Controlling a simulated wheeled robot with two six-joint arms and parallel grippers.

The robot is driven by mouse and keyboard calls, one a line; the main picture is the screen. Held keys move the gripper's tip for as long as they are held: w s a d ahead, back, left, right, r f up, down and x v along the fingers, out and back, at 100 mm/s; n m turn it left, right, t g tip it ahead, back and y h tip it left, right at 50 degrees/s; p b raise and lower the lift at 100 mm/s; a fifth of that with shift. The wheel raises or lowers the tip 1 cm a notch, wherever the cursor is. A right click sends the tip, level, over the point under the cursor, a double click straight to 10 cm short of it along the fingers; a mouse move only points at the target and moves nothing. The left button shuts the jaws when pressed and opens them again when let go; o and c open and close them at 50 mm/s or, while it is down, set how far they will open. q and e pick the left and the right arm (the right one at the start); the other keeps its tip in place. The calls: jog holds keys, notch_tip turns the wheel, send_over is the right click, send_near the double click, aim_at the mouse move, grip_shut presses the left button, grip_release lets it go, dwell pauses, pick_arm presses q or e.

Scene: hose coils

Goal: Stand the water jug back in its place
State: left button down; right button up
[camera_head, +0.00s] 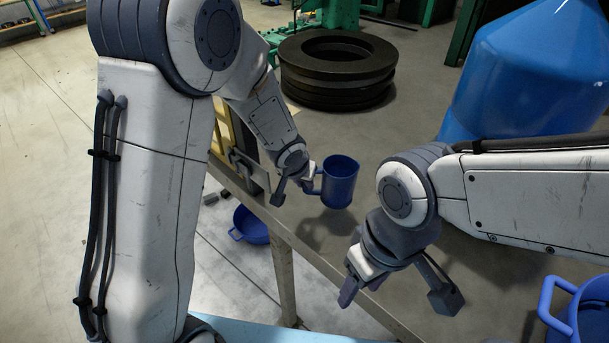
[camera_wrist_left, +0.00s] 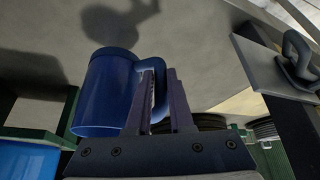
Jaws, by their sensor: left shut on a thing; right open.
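The blue water jug (camera_head: 341,182) is upright or nearly so near the middle of the head view, with its handle towards the left. My left gripper (camera_head: 308,182) is shut on that handle. In the left wrist view the jug (camera_wrist_left: 104,92) hangs beside my left gripper (camera_wrist_left: 162,88), the handle between the fingers. A shadow lies on the grey table below the jug, apart from it, so the jug appears held above the table. My right gripper (camera_head: 362,286) is open and empty, lower right of the jug, near the table edge. The jug's place cannot be told apart.
The grey table (camera_head: 315,256) has its edge running diagonally below the jug. Stacked black tyres (camera_head: 337,70) and a large blue vessel (camera_head: 535,75) stand behind. Another blue handled container (camera_head: 592,312) is at the lower right. A blue basin (camera_head: 250,226) sits on the floor.

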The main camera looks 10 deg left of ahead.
pick_arm(q)
jog(key=shift+w+a+f, duration=0.1)
jog(key=shift+w+a, duration=0.1)
jog(key=shift+w, duration=0.1)
pick_arm(e)
jog(key=shift+w+f, duration=0.1)
jog(key=shift+w, duration=0.15)
pick_arm(q)
jog(key=shift+s+a, duration=0.1)
notch_tip(320, 180, down, 6)
jog(key=b, duration=0.6)
pick_arm(e)
notch_tip(320, 180, down, 6)
jog(key=shift+r, duration=0.1)
pick_arm(q)
jog(key=shift+f+b, duration=0.5)
jog(key=shift+b, duration=0.05)
pick_arm(e)
jog(key=shift+f, duration=0.65)
dwell(0.5)
pick_arm(q)
jog(key=c, duration=0.7)
grip_release()
jog(key=shift+s, duration=0.1)
